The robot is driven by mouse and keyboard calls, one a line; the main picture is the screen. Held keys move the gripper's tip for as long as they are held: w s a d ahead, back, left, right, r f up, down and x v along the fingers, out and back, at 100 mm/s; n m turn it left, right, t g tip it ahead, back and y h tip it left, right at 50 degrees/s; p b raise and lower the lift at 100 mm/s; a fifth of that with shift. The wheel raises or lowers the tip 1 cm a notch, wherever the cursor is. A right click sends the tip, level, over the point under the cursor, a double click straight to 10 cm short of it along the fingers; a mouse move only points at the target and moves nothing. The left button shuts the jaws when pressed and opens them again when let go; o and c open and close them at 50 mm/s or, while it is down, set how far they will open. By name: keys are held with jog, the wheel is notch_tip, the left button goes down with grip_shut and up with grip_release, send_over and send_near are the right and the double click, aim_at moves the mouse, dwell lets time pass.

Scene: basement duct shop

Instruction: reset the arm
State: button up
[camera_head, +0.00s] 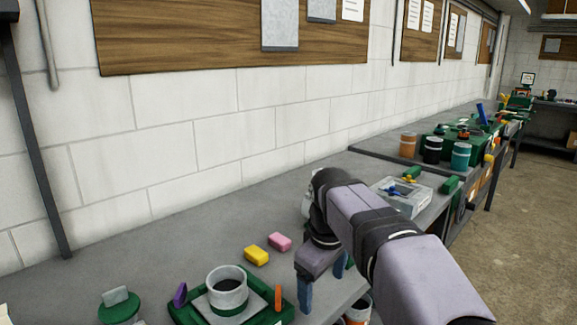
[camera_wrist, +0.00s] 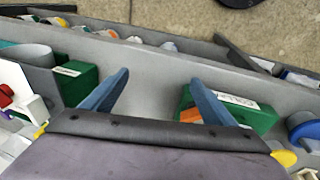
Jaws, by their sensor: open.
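My gripper (camera_head: 322,280) hangs at the end of my purple-grey arm over the front part of the grey bench in the head view. Its two blue fingers point down, apart, with nothing seen between them. In the wrist view my gripper (camera_wrist: 160,80) shows its blue fingers spread wide, with bare grey surface between their tips. A green box (camera_wrist: 75,82) lies near the left finger and another green box with a white label (camera_wrist: 240,108) near the right finger. I cannot tell whether either finger touches a box.
A pale tray (camera_head: 405,205) stands beyond my arm. Orange (camera_head: 407,146) and teal (camera_head: 461,156) cans stand farther back.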

jog(key=s+d+f+m+g+b, duration=0.15)
jog(key=s+d+f+m, duration=0.3)
jog(key=s+f, duration=0.7)
jog(key=s+d+f+m+g+b, duration=0.1)
jog(key=s+d+f+m+b, duration=0.3)
jog(key=s+f, duration=0.75)
notch_tip(320, 180, up, 19)
jog(key=p, duration=2.2)
jog(key=shift+a+m, duration=0.35)
jog(key=shift+m, duration=0.1)
jog(key=shift+w, duration=0.1)
